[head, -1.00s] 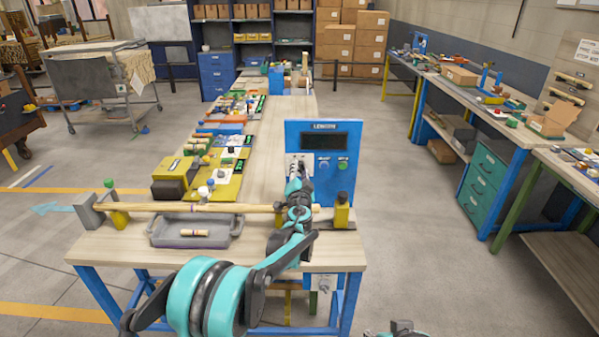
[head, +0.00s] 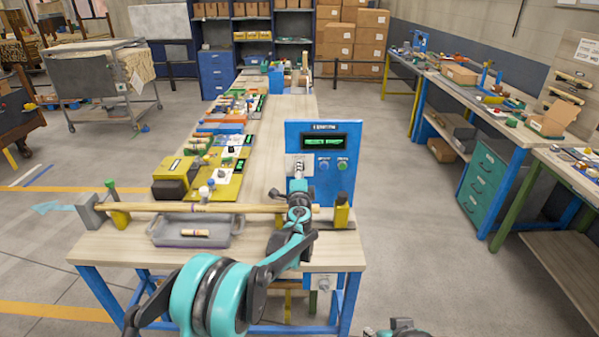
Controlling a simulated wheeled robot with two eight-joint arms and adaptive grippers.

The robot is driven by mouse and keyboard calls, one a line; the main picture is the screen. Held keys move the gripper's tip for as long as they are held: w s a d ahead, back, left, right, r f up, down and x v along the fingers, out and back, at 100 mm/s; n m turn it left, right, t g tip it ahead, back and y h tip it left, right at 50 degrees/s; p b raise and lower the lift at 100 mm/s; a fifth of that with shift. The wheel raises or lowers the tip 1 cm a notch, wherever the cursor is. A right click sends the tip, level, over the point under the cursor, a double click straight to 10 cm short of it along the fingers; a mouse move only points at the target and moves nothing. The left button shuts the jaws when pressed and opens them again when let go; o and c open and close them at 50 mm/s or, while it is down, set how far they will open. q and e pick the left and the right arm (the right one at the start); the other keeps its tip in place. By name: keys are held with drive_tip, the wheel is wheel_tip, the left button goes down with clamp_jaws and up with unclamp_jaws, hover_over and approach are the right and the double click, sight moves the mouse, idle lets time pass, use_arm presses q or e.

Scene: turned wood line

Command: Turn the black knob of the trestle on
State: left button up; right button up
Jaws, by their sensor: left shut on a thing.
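The trestle is a wooden-topped workbench (head: 250,258) on blue legs. A blue upright panel (head: 338,185) stands on it, with a display (head: 324,142) that shows lit green text. Two small round buttons, one blue and one green, sit below the display. My left gripper (head: 298,172) reaches up to a pale plate on the panel's left side and is shut there on the black knob. The gripper hides most of the knob. Part of my right arm (head: 402,328) shows at the bottom edge; its jaw state cannot be made out.
A long wooden rod (head: 180,207) lies across supports at the bench's front. A grey tray (head: 165,236) with a short turned piece stands below it. A yellow-black block (head: 175,178) and several coloured devices line the left side. Another workbench (head: 470,115) stands right, with open floor between.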

use_arm(q)
drive_tip(key=shift+m, duration=0.4)
drive_tip(key=o, duration=1.2)
drive_tip(key=shift+c, duration=0.2)
drive_tip(key=s, duration=1.2)
